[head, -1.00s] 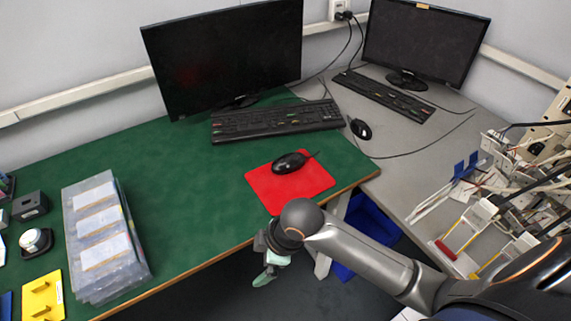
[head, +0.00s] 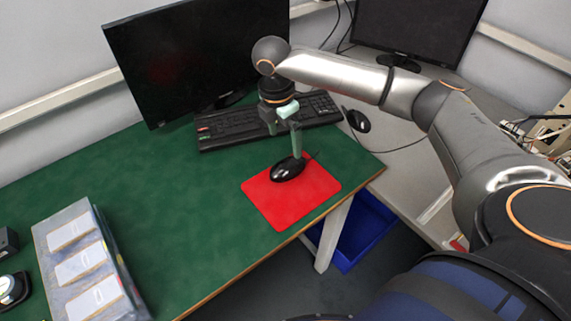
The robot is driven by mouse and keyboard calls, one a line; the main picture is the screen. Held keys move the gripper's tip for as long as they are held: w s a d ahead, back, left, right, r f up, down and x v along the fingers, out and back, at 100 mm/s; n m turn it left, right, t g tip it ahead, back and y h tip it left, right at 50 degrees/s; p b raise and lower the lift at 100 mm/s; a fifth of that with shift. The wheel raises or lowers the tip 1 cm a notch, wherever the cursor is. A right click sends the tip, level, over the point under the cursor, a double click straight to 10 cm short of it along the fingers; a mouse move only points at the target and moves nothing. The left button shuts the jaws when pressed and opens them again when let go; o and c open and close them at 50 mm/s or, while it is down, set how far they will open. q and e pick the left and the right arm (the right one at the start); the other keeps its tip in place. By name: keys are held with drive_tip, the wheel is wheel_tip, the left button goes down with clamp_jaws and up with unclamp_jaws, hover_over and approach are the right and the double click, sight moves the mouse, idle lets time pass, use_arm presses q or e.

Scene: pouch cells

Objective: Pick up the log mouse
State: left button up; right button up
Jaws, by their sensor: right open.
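A black mouse (head: 287,170), the likely log mouse, lies on a red mouse pad (head: 290,205) near the front right edge of the green table. My right gripper (head: 296,150) points down right at the mouse, with a pale green finger just above or behind it. The gripper is open. I cannot tell whether the finger touches the mouse. My left gripper is not in view.
A black keyboard (head: 228,127) and a monitor (head: 195,60) stand behind the pad. A second mouse (head: 358,121) lies on the grey desk at the right. The green table's (head: 180,200) middle is free.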

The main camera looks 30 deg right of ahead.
sight(287, 163)
drive_tip(key=f, duration=0.7)
drive_tip(key=d+f, duration=0.1)
drive_tip(key=f, duration=0.2)
drive_tip(key=shift+w+f+b, duration=0.15)
drive_tip(key=shift+f+b, duration=0.15)
drive_tip(key=shift+c, duration=0.4)
drive_tip(key=c, duration=1.2)
drive_tip(key=shift+r, duration=0.15)
drive_tip(key=shift+c, duration=0.2)
drive_tip(key=shift+r, duration=0.25)
wheel_tip(287, 163, up, 2)
drive_tip(key=shift+r, duration=0.1)
drive_tip(key=s+a+r+p, duration=0.1)
drive_tip(key=s+a+r, duration=0.5)
drive_tip(key=s+r, duration=0.4)
drive_tip(key=shift+s+a+p, duration=0.3)
drive_tip(key=shift+s+a, duration=0.05)
drive_tip(key=shift+s, duration=0.8)
